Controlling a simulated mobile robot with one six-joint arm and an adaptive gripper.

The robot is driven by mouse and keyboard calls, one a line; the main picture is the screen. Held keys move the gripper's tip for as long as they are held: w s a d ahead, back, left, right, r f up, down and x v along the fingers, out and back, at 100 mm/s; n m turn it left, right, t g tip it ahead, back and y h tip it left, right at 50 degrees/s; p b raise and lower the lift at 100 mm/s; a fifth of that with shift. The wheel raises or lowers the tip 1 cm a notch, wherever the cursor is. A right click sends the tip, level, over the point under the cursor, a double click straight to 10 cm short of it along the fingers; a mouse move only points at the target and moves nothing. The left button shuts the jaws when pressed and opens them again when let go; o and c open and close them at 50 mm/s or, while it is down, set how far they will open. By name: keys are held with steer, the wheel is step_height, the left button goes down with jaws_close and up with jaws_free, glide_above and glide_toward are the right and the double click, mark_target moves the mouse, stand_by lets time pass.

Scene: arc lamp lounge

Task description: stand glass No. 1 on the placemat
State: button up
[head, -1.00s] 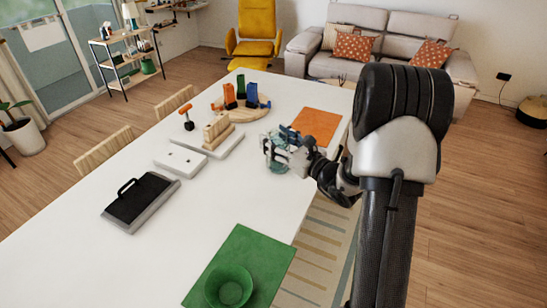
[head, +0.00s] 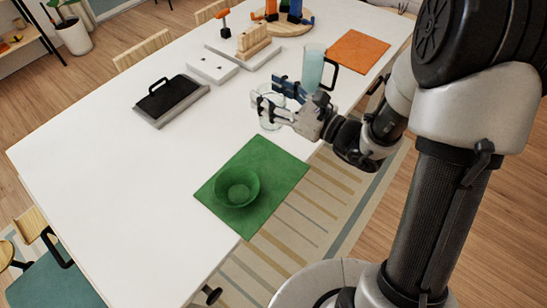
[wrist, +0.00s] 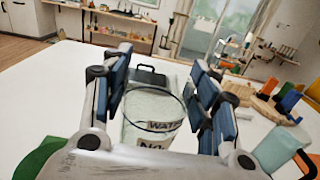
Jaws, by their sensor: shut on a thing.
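A clear glass (wrist: 152,118) stands upright between the fingers of my gripper in the wrist view. Its label reads "WATER" and "No."; the number is hidden. My gripper (head: 272,97) is shut on the glass, which also shows in the head view (head: 268,121). The glass is just beyond the far edge of the green placemat (head: 275,170), apart from it; I cannot tell whether its base touches the table. A green bowl (head: 237,188) is on that placemat, towards its left. A second placemat, orange (head: 358,52), lies bare at the far right of the table.
A pale blue mug (head: 314,68) with a black handle stands just behind my gripper. A black-and-grey tray (head: 170,102), a white socket block (head: 212,68) and a wooden rack (head: 253,42) stand further left. The white table (head: 110,180) is clear at front left.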

step_height(320, 180, down, 17)
steer(key=b, duration=0.5)
steer(key=shift+w, duration=0.15)
steer(key=shift+f, duration=0.1)
steer(key=shift+f, duration=0.2)
steer(key=o, duration=1.6)
steer(key=shift+c, duration=0.2)
steer(key=shift+r, duration=0.1)
